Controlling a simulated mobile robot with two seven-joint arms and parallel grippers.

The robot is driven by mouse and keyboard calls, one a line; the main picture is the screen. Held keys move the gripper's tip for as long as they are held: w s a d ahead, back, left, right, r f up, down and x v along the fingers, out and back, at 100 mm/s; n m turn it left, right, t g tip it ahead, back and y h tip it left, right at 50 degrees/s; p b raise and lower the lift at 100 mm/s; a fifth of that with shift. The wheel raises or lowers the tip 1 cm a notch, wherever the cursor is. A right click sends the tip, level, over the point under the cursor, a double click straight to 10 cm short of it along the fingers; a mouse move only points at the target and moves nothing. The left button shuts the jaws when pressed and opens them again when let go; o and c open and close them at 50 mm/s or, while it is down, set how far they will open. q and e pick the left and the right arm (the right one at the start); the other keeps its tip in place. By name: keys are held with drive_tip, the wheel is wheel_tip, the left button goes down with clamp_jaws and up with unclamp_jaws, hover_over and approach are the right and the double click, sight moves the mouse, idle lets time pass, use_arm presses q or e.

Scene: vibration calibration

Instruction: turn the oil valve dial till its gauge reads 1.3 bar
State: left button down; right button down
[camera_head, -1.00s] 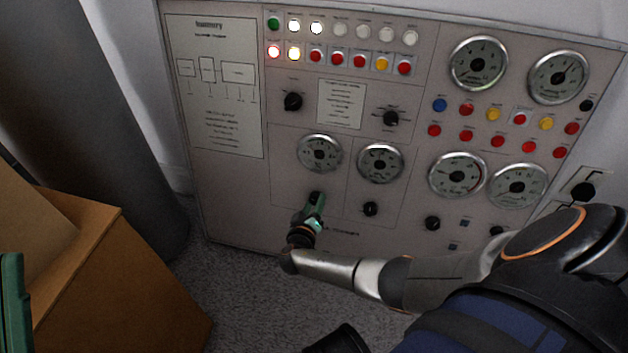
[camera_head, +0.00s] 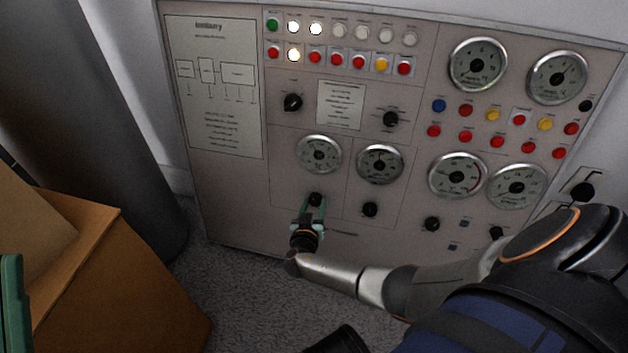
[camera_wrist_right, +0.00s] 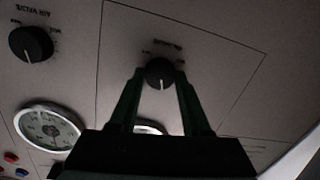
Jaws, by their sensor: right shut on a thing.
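The oil valve dial is a small black knob (camera_head: 315,199) low on the grey panel, below a round white gauge (camera_head: 319,154). My right gripper (camera_head: 312,207) is shut on this knob. In the right wrist view the knob (camera_wrist_right: 160,73) sits between the green fingertips, with its pale pointer line roughly vertical and a small label behind it. The gauge needle is too small to read. A green part of my left gripper (camera_head: 12,300) shows at the left edge; its jaws cannot be made out.
The panel (camera_head: 225,200) carries other gauges, black knobs, lamps and coloured buttons. A second knob (camera_head: 370,209) and gauge (camera_head: 380,164) are close to the right of my right gripper. A cardboard box (camera_head: 120,280) and dark cylinder (camera_head: 110,120) stand at left.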

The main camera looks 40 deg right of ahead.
drive_tip(key=shift+w+m, duration=0.1)
drive_tip(key=shift+m, duration=0.3)
drive_tip(key=shift+c, duration=1.8)
unclamp_jaws()
